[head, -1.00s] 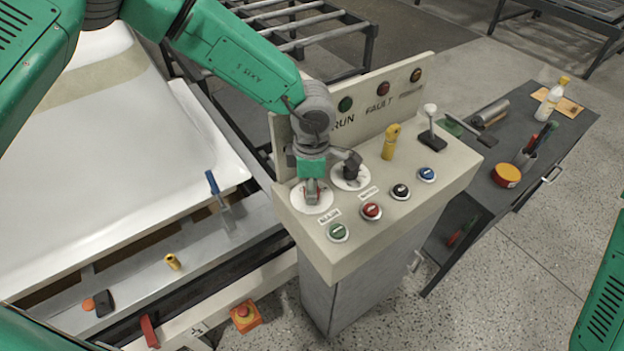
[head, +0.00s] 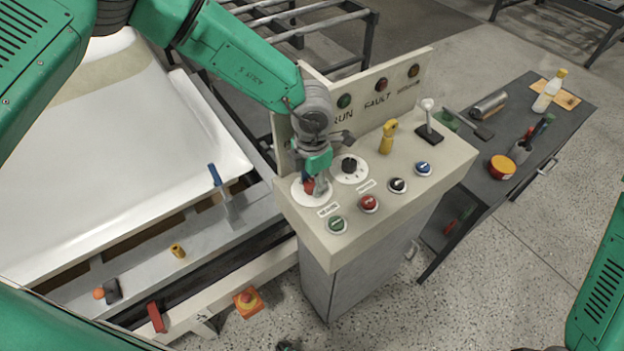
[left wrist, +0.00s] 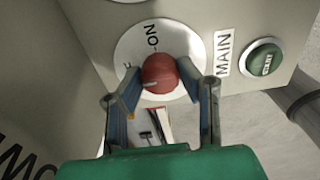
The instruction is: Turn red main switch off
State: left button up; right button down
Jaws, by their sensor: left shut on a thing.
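The red main switch (left wrist: 160,73) is a round red knob on a white dial plate (left wrist: 128,45), beside a label reading MAIN (left wrist: 223,53). "ON" shows on the plate above the knob; another marking at its left is mostly hidden by a finger. My left gripper (left wrist: 161,84) has one finger on each side of the knob and is shut on it. In the head view, my left gripper (head: 313,187) reaches down onto the red switch (head: 308,185) at the panel's left end, hiding part of it.
Close by on the panel (head: 440,165) are a black selector knob (head: 349,165), green (head: 337,224), red (head: 368,203), black (head: 397,185) and blue (head: 423,168) buttons, a yellow handle (head: 387,137) and a lever (head: 428,118). The upright sign board (head: 365,125) stands behind my gripper.

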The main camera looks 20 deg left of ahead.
aim_at(312, 182)
pick_arm(q)
jog(key=shift+w+r, duration=0.1)
jog(key=shift+w, duration=0.05)
jog(key=o, duration=0.9)
jog(key=shift+o, duration=1.2)
jog(key=shift+r, duration=0.1)
notch_tip(312, 182, up, 12)
jog(key=shift+f, duration=0.25)
jog(key=shift+w, duration=0.1)
